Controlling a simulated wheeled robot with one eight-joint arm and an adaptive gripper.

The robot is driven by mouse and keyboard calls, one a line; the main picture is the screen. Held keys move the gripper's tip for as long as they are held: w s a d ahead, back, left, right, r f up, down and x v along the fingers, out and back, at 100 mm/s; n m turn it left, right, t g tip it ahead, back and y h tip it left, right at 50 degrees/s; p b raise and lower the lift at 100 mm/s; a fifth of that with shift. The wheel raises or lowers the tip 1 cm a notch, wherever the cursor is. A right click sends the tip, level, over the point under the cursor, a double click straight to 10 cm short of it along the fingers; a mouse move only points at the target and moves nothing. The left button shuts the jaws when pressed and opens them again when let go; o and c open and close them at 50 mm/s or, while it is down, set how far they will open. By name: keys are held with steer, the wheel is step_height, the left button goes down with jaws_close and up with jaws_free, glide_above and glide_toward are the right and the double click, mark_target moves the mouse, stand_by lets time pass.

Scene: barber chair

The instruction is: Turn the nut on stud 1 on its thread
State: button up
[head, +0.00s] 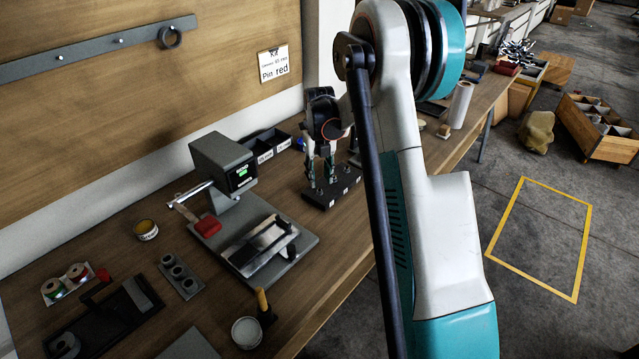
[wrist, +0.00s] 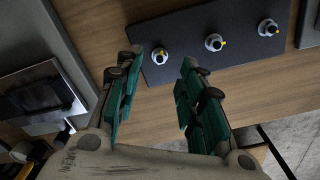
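A dark block (wrist: 215,18) in the wrist view carries three upright studs in a row, each with a pale nut and a small yellow mark. The block also shows in the head view (head: 318,201), with small white labels on its front too small to read surely. My gripper (wrist: 162,58) is open, its teal-padded fingers on either side of the end stud's nut (wrist: 160,56), with visible gaps on both sides. I cannot tell the finger height against the nut. In the head view my gripper (head: 322,184) points down at the block's near-left end and hides that stud.
A grey machine with a display (head: 222,165) stands on a base plate left of the block. Dark labelled bins (head: 268,143) are behind. A white roll (head: 461,105) stands farther right on the bench. The bench edge runs close in front of the block.

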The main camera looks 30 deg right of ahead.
mark_target(320, 191)
step_height(320, 191, up, 8)
stand_by(0.5)
